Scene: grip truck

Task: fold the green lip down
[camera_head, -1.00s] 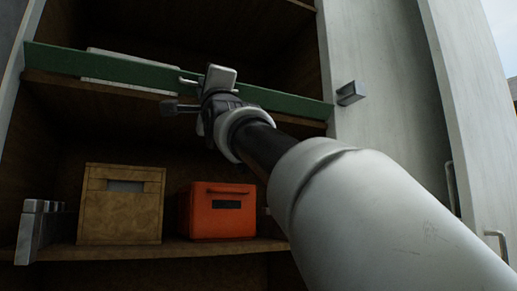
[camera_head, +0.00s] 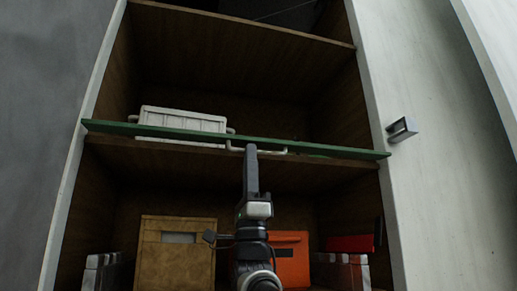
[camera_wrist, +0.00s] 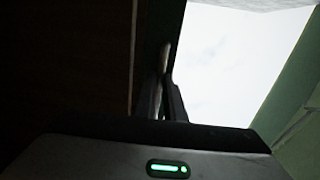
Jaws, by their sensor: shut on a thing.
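The green lip (camera_head: 330,148) runs across the front edge of a wooden shelf in the head view. It shows as a thin, nearly edge-on strip. A pale metal bar handle (camera_head: 275,151) sits on it near the middle. My gripper (camera_head: 251,150) reaches up from below and is shut on this handle. In the wrist view, my gripper's dark fingers (camera_wrist: 170,98) close together on a pale bar. The fingers hide part of the handle.
A white crate (camera_head: 182,125) stands on the shelf behind the lip. Below are a tan box (camera_head: 160,262), an orange box (camera_head: 293,268) and a red object (camera_head: 350,243). A metal bracket (camera_head: 402,130) juts from the right cabinet post. The upper compartment's right side looks empty.

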